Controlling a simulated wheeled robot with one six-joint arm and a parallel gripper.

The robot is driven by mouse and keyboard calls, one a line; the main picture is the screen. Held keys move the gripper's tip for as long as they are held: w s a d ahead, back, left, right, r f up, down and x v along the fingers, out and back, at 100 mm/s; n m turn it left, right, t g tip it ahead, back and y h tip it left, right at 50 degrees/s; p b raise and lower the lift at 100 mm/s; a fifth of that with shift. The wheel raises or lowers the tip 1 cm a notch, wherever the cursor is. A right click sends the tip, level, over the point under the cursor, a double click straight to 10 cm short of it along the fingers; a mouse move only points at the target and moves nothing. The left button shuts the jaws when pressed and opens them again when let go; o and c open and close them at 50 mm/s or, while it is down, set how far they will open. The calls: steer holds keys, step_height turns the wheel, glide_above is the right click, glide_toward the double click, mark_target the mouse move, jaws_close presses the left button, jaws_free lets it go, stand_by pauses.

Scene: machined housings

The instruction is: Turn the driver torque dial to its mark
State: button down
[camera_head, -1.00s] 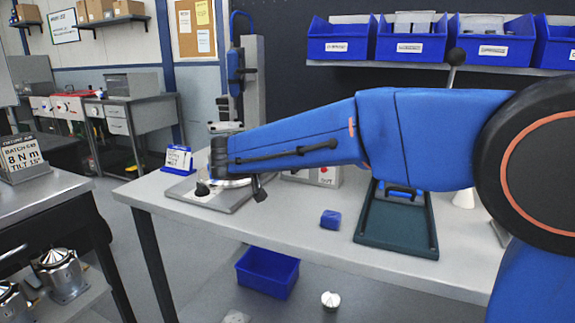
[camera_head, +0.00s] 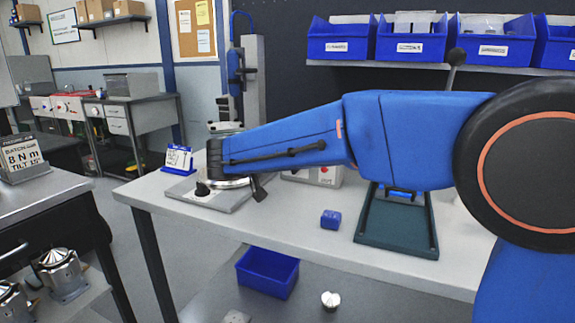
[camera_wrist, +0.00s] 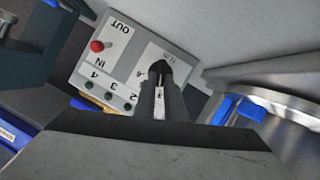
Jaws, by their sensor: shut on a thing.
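In the wrist view my gripper (camera_wrist: 160,95) is shut on a small black dial knob (camera_wrist: 161,68). The knob stands on a pale scale plate (camera_wrist: 180,62) on a light grey control box (camera_wrist: 126,58). The scale's markings are too small and partly covered, so I cannot tell where the knob points against a mark. A sign (camera_head: 22,155) at the left reads 8 N m, tilt 15°.
A fixture plate with a black knob (camera_head: 202,189) lies left on the bench (camera_head: 290,222). A blue block (camera_head: 330,219) and a dark green tray (camera_head: 395,248) lie to the right.

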steer(key=n, duration=0.1)
steer(key=n+h, duration=0.1)
steer(key=h, duration=0.1)
steer(key=shift+w+a+f+n, duration=0.1)
steer(key=shift+a+f+n, duration=0.15)
steer(key=shift+a+n, duration=0.15)
steer(key=shift+a+f+n+h, duration=0.15)
steer(key=shift+n+h, duration=0.45)
steer(key=shift+n, duration=0.6)
steer(key=c, duration=1.8)
jaws_free()
steer(key=v, duration=1.7)
steer(key=shift+a+f, duration=0.15)
steer(key=shift+f, duration=0.1)
steer(key=shift+a, duration=0.1)
